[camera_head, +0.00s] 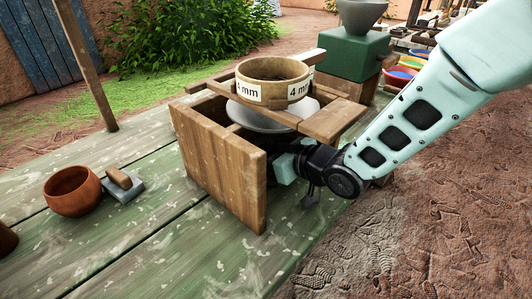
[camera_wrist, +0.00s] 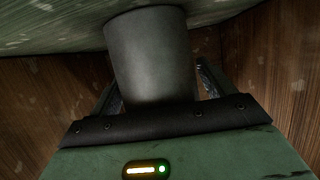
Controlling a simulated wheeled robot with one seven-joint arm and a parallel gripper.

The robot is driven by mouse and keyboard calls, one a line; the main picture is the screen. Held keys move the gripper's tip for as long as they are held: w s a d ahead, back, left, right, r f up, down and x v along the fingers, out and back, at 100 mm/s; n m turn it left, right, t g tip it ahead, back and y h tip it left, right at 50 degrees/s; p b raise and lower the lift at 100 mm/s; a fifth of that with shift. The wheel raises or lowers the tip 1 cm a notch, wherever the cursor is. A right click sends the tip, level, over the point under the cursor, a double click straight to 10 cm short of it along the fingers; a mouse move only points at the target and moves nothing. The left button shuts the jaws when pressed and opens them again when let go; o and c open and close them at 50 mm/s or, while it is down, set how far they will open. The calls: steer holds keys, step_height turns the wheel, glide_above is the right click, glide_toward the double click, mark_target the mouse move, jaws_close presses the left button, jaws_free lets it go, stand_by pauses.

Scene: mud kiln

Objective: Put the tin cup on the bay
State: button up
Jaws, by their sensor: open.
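A grey metal cylinder, which looks like the tin cup (camera_wrist: 147,50), stands between the two fingers of my gripper (camera_wrist: 158,88) in the wrist view. The fingers are apart, one on each side of it; I cannot tell whether either touches it. In the head view my gripper (camera_head: 283,166) reaches from the right into a wooden stand (camera_head: 222,160) on the green table, under a round metal pan (camera_head: 262,120). The stand's side panel hides the fingertips, and the cup is hidden there. No part is marked as the bay.
A sieve labelled 4 mm (camera_head: 272,79) sits on the stand's top slats, above my gripper. Wooden walls (camera_wrist: 35,75) close in on both sides in the wrist view. A clay bowl (camera_head: 72,192) and a handled float (camera_head: 122,185) are at left. The table's front is clear.

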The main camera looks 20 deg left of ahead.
steer(key=shift+r, duration=0.3)
steer(key=v, duration=1.2)
steer(key=shift+f, duration=0.1)
steer(key=s+d+r+m+g+h, duration=0.1)
steer(key=s+d+m+g+h, duration=0.4)
steer(key=s+d+h, duration=0.7)
steer(key=s+d+m, duration=0.1)
steer(key=s+d, duration=0.5)
steer(key=d, duration=0.3)
steer(key=shift+s+d+r, duration=0.15)
steer(key=shift+s+r, duration=0.05)
steer(key=shift+s, duration=0.15)
